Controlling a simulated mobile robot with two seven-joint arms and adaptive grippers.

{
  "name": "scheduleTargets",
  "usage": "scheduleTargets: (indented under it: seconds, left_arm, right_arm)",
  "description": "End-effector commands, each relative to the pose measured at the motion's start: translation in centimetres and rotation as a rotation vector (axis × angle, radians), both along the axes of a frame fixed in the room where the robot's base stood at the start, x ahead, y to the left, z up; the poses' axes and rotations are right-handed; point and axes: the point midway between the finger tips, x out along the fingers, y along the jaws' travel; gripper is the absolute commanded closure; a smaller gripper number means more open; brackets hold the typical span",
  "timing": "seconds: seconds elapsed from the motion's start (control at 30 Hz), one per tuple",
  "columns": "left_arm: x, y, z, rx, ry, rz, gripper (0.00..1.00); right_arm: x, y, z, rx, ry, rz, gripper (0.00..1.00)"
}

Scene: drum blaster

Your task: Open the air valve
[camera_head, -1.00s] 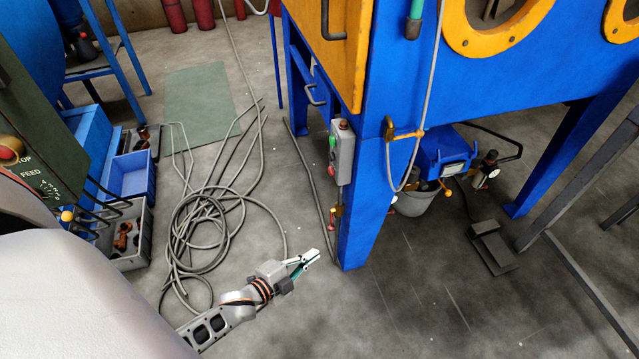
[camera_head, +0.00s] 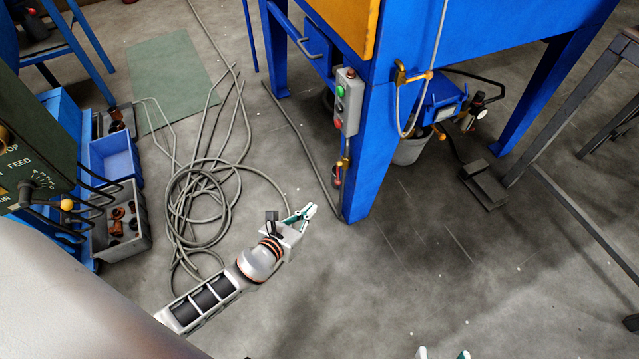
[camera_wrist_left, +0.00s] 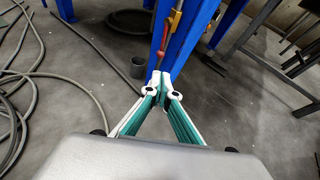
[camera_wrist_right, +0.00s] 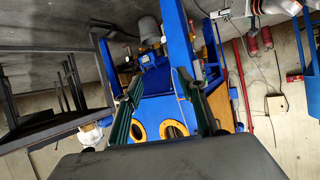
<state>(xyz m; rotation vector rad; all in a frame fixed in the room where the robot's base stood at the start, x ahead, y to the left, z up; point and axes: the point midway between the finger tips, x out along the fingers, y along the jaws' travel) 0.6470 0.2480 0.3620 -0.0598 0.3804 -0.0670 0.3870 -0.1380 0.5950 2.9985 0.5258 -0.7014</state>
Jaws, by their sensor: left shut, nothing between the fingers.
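The air valve, a small brass-yellow and red fitting (camera_head: 345,162), sits on a thin pipe along the front blue leg, below the grey control box. In the left wrist view the yellow and red fitting (camera_wrist_left: 172,22) is beyond my fingertips, at the top middle. My left gripper (camera_head: 309,211) is shut and empty, low and left of the leg's foot; its tips meet in the left wrist view (camera_wrist_left: 163,88). They look apart from the valve. My right gripper (camera_head: 442,354) shows only two spread fingertips at the bottom edge. It is open and empty in the right wrist view (camera_wrist_right: 158,82).
The blue blaster cabinet (camera_head: 490,28) stands on blue legs (camera_head: 371,150). Coiled grey hose (camera_head: 200,200) lies on the floor at left. Bins (camera_head: 122,220) stand further left. A foot pedal (camera_head: 484,186) lies right of the leg. The floor in front is clear.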

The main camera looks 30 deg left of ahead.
Motion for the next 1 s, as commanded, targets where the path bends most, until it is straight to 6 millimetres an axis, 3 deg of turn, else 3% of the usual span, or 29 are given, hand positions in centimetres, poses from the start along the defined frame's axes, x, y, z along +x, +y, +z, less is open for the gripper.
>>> scheduleTargets:
  seconds: [0.27, 0.43, 0.8, 1.0]
  left_arm:
    - [1.6, -0.3, -0.2, 0.074, -0.024, -0.022, 1.0]
    - [4.1, -0.4, -1.5, 0.071, -0.019, -0.021, 1.0]
    - [9.7, -0.9, -3.8, 0.068, -0.016, -0.02, 1.0]
    - [12.5, -1.1, -3.4, 0.068, -0.022, -0.02, 1.0]
  right_arm:
    - [0.3, -0.1, 0.0, 0.009, -0.004, -0.006, 0.6]
    - [0.1, 0.4, -0.4, 0.058, 0.007, -0.017, 0.6]
    - [-1.4, 3.9, -1.5, 0.307, 0.081, -0.089, 0.6]
    - [-1.4, 4.5, -1.2, 0.37, 0.087, -0.115, 0.6]
